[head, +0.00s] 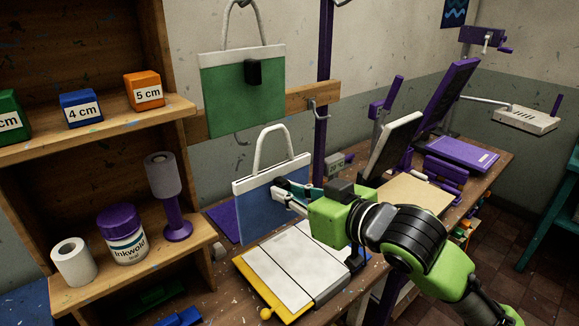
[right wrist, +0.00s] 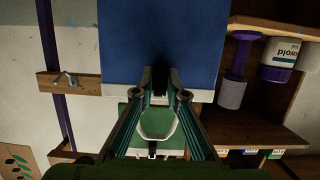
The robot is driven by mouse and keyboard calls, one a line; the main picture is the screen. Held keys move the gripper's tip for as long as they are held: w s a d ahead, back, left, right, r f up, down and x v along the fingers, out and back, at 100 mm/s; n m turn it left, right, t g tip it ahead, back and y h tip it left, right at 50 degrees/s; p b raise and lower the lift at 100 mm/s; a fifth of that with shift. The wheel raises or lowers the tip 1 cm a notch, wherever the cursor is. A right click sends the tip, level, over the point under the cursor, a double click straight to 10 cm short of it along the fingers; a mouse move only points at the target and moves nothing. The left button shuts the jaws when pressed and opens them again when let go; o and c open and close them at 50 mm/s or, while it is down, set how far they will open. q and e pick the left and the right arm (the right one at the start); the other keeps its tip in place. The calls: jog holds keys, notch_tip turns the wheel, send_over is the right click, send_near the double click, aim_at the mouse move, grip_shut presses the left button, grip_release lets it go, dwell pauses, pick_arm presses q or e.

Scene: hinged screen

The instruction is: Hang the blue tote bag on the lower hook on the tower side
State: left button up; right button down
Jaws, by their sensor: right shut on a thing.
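The blue tote bag (head: 265,199), with a white top band and white loop handle, hangs upright below the green bag in the head view. My right gripper (head: 283,190) is shut on it near its top band; the exact grip is partly hidden. In the right wrist view the blue bag (right wrist: 160,40) fills the top middle, above my right gripper's fingertips (right wrist: 158,90). A metal hook (head: 317,106) on the wooden rail beside the purple post (head: 325,60) is bare; it also shows in the right wrist view (right wrist: 66,80). My left gripper is not in view.
A green tote bag (head: 240,97) hangs on the wall above the blue one. A bare hook (head: 240,139) shows just below it. A wooden shelf (head: 150,268) with a purple-lidded jar (head: 122,235) stands at left. The workbench holds a white-topped press board (head: 290,265).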

jog(key=shift+w+a+f, duration=0.25)
jog(key=shift+w+f, duration=0.15)
jog(key=shift+f, duration=0.15)
jog(key=shift+w+a+f, duration=0.65)
jog(key=shift+w+f, duration=0.2)
jog(key=shift+w, duration=0.15)
jog(key=shift+w+a+f, duration=0.65)
jog(key=shift+w+f, duration=0.15)
jog(key=shift+w, duration=0.15)
jog(key=shift+p, duration=0.4)
